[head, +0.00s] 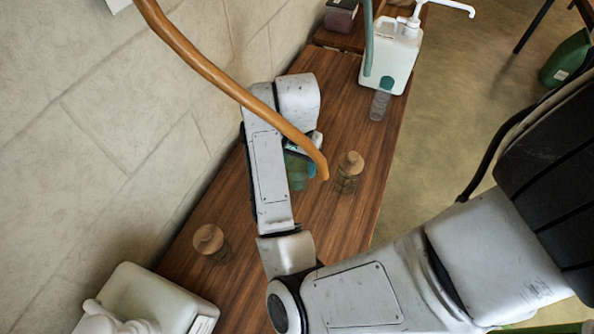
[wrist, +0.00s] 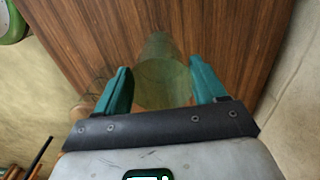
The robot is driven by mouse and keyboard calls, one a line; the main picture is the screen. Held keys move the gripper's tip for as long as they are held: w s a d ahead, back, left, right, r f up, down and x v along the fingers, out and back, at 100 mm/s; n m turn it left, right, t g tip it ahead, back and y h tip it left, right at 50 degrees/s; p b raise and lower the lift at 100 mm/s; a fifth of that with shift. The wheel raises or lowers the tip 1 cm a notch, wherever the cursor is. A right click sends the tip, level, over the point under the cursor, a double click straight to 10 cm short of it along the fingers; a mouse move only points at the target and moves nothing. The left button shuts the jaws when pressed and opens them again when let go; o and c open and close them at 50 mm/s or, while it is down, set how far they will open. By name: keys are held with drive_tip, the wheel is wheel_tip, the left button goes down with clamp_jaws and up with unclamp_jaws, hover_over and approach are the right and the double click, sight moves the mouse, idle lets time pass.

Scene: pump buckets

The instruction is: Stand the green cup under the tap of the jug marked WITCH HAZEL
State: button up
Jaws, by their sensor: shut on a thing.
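My gripper (wrist: 160,88) is shut on the green cup (wrist: 160,75), a see-through green vessel between its teal fingers in the wrist view. In the head view the cup (head: 297,181) shows under my wrist, over the middle of the wooden table; I cannot tell whether it touches the wood. A white pump jug (head: 397,50) with a teal round tap stands at the far end, with a clear ribbed glass (head: 379,106) just in front of it. Another white jug (head: 160,300) stands at the near left, its label partly in view. No marking is readable on either.
A wood-stoppered glass jar (head: 348,175) stands right of my gripper, another (head: 208,240) nearer and left. An orange-brown hose (head: 215,75) crosses the head view, and a stone wall (head: 110,110) bounds the table's left side. A green container (head: 568,58) sits on the floor.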

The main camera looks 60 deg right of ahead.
drive_tip(key=shift+f, duration=1.5)
drive_tip(key=shift+f, duration=0.1)
drive_tip(key=shift+f, duration=0.15)
drive_tip(key=o, duration=1)
drive_tip(key=shift+o, duration=0.2)
